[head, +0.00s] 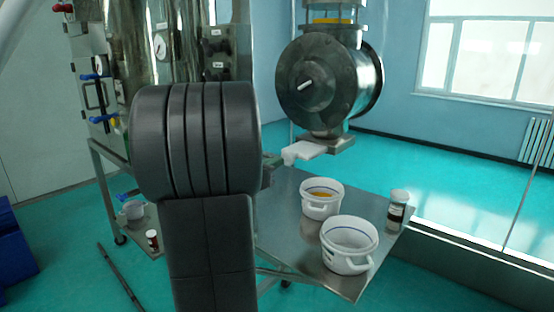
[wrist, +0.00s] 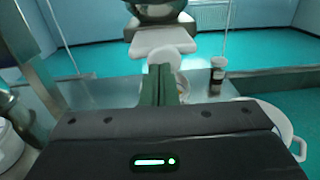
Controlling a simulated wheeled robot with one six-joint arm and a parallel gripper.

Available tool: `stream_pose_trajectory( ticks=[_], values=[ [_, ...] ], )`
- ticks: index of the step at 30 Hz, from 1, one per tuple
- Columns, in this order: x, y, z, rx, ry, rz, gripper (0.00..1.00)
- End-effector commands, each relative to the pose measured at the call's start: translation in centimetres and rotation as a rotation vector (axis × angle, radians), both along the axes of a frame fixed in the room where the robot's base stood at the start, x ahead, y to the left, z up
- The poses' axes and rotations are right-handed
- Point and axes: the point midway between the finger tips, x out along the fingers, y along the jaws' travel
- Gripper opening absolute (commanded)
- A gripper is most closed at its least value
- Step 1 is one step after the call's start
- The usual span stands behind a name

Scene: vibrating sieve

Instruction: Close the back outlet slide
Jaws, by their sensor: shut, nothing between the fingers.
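The outlet slide (head: 306,150) is a white plate under the round steel outlet housing (head: 318,85). It sticks out toward the left of the housing, with a downturned end. It also shows in the wrist view (wrist: 165,38) as a white plate with a rounded end, beyond my fingers. My gripper (wrist: 161,68) has its two dark green fingers together, with nothing between them. The fingertips overlap the slide's near end in the wrist view; I cannot tell whether they touch. In the head view my arm hides most of my gripper.
A steel table (head: 282,225) stands below the outlet. It bears a white bucket with amber contents (head: 320,198), another white bucket (head: 347,245) and a dark-labelled jar (head: 398,207). A steel vessel with gauges and valves (head: 165,40) stands at the left.

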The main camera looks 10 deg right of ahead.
Motion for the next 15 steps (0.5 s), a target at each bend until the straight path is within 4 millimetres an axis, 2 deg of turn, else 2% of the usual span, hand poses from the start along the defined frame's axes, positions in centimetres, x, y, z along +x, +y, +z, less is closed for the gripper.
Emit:
stream_pose_trajectory(
  ticks=[5,15],
  values=[
    [0.63,-0.91,0.02,0.0,0.0,-0.001,0.0],
    [0.71,-0.99,-0.03,0.001,-0.001,0.0,0.0]
  ],
)
